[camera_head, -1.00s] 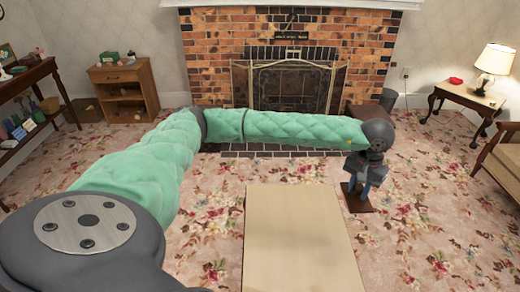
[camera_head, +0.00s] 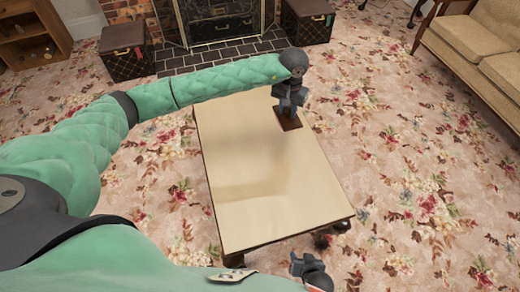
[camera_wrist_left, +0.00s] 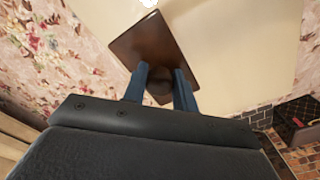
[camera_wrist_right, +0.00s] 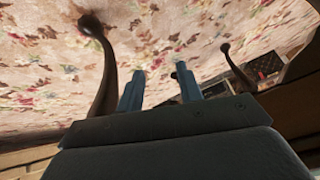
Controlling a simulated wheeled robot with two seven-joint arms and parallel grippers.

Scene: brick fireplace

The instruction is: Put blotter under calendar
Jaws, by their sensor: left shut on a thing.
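A dark brown wooden plate with a round knob, seemingly the blotter (camera_head: 288,119), hangs from my left gripper (camera_head: 288,105) over the table's right far edge. In the left wrist view, the two blue fingers of the left gripper (camera_wrist_left: 162,75) are shut around the knob of the blotter (camera_wrist_left: 150,45). I cannot tell whether the blotter touches the tabletop. My right gripper (camera_wrist_right: 158,88) has its fingers apart with nothing between them, low beside the table legs. I cannot make out a calendar in any view.
The pale tabletop (camera_head: 255,170) is bare. Table legs (camera_wrist_right: 108,75) stand near my right gripper. Two dark boxes (camera_head: 126,50) and (camera_head: 307,21) flank the fireplace (camera_head: 215,18). A beige sofa (camera_head: 485,50) stands at the right. The flowered carpet (camera_head: 400,150) is clear right of the table.

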